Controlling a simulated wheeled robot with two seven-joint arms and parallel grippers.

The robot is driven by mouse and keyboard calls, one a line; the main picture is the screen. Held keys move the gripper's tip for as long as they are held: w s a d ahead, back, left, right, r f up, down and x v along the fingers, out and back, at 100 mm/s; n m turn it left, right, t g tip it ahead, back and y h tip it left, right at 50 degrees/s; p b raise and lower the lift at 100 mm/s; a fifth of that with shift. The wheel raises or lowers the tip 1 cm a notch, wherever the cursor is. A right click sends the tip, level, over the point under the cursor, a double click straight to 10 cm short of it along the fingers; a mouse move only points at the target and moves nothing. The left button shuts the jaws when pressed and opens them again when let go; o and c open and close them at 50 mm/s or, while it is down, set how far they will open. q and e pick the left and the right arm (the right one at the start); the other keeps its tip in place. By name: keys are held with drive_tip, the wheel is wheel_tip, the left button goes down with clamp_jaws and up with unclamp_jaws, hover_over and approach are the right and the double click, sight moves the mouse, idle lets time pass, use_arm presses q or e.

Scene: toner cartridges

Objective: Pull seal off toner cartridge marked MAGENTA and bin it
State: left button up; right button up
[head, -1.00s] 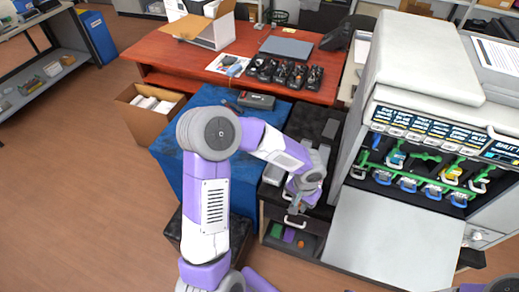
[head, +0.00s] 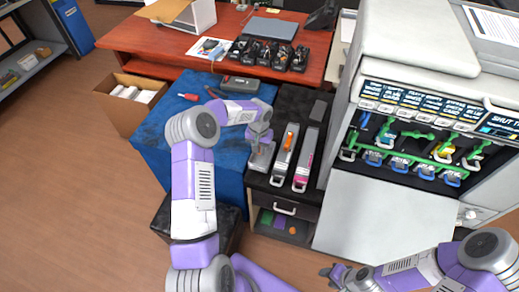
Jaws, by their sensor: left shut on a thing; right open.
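The cartridge with a pink mark (head: 307,157) lies on the black-topped cabinet, rightmost of three, its white loop handle toward me. No such strip shows on the pink-marked one. A grey cartridge (head: 262,158) lies at the left, partly under my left gripper (head: 258,142). That gripper is shut above it; what it holds is too small to make out, probably the seal. My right gripper (head: 335,274) is open and empty low in front of the printer. Lettering on the cartridges is unreadable.
A black box (head: 232,233), possibly the bin, stands on the floor behind my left arm. A blue-covered table (head: 155,150) is left of the cabinet. The printer (head: 385,205) with its lowered door stands at the right. A cardboard box (head: 115,112) sits at the left.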

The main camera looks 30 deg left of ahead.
use_arm(q)
drive_tip(key=shift+f+b, duration=1.6)
drive_tip(key=shift+f, duration=1.4)
drive_tip(key=o, duration=0.9)
drive_tip(key=shift+r, duration=0.15)
wheel_tip(320, 180, up, 7)
drive_tip(key=shift+r+p, duration=0.2)
drive_tip(key=shift+p, duration=0.5)
